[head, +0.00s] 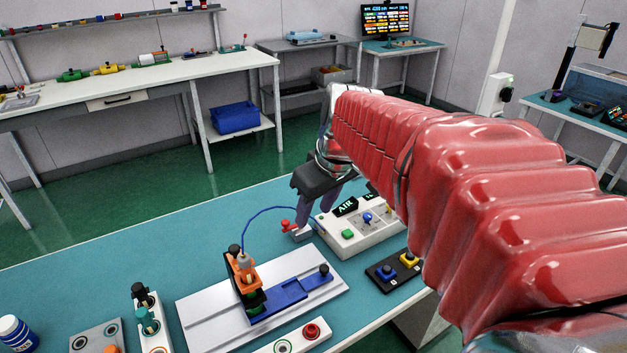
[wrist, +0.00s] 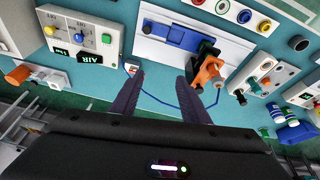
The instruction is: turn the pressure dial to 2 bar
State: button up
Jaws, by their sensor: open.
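A light control panel (head: 350,242) with a black AIR sign (head: 345,207) stands on the teal bench; the panel also shows at the upper left of the wrist view (wrist: 68,14). An orange knob (wrist: 18,75) on a pale box shows at the left of the wrist view. My gripper (head: 314,216) is open and empty, left of the panel; its two fingers are apart in the wrist view (wrist: 162,76).
A black block with blue and yellow buttons (head: 394,271) lies in front of the panel.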

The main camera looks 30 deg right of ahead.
jog(key=w+d+f+n, duration=0.1)
jog(key=w+d, duration=0.2)
jog(key=d, duration=0.3)
jog(key=w+d+f, duration=0.1)
jog(key=w+d, duration=0.2)
jog(key=d, duration=0.4)
jog(key=n+y, duration=0.1)
jog(key=n, duration=0.1)
send_near(368, 215)
jog(key=d+v, duration=0.1)
jog(key=v, duration=0.5)
jog(key=shift+a+f, duration=0.1)
jog(key=shift+f, duration=0.1)
jog(key=x, duration=1.3)
jog(key=shift+w+a+f, duration=0.15)
jog(key=shift+a+f, duration=0.1)
jog(key=shift+a, duration=0.15)
jog(key=shift+c, duration=0.7)
jog(key=c, duration=0.9)
